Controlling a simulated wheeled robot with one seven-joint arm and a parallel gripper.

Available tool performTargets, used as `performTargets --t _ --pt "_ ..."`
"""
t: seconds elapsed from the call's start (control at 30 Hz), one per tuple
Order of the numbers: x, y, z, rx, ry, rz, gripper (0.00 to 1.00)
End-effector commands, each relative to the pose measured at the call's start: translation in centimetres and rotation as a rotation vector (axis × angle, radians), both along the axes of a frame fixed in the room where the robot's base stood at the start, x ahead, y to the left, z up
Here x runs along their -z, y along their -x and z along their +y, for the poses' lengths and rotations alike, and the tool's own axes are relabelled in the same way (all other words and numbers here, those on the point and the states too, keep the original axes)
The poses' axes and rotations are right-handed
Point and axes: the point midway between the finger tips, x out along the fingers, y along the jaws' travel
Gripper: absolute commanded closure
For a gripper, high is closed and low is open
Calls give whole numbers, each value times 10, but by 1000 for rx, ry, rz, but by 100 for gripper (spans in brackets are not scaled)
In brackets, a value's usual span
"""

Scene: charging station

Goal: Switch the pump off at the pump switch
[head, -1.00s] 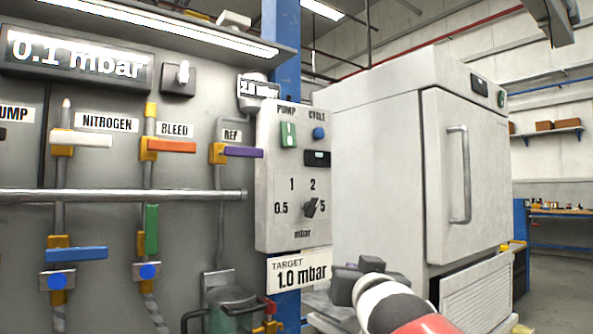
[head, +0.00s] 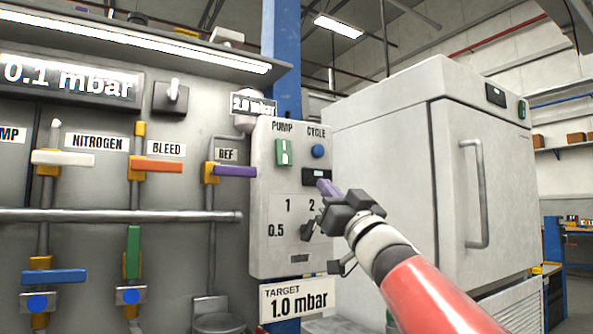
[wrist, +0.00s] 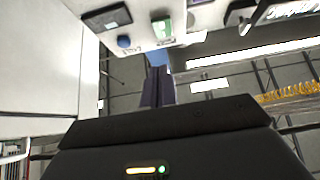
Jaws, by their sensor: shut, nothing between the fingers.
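The pump switch (head: 284,153) is a small green rocker with a pale mark, under the word PUMP on a light grey control box (head: 262,205). It also shows in the wrist view as a green patch (wrist: 162,27) near the top, ahead of my fingers. My gripper (head: 327,187) is shut and empty, its purple fingers together and pointing up and left. In the head view it is in front of the box's right side, below and right of the pump switch. In the wrist view the shut fingers (wrist: 158,88) appear apart from the switch.
A round blue button (head: 318,151) under CYCLE and a small dark display (head: 316,176) sit close to my fingers. My gripper partly covers the mbar dial (head: 309,229). A white cabinet (head: 400,150) stands to the right. Pipes and coloured valve handles fill the left panel.

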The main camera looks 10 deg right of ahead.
Motion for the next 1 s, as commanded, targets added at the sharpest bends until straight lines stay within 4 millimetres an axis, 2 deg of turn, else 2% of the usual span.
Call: performTargets --t 0.17,0.53,0.6,0.73,1.0 --pt "-16 -19 6 -2 -1 1 100" --pt "-64 -78 25 -1 -2 0 100" --pt "-56 -90 29 -2 -1 4 100" --pt "-54 -103 34 -1 -1 1 100" --pt "-53 -112 37 0 -1 0 100"
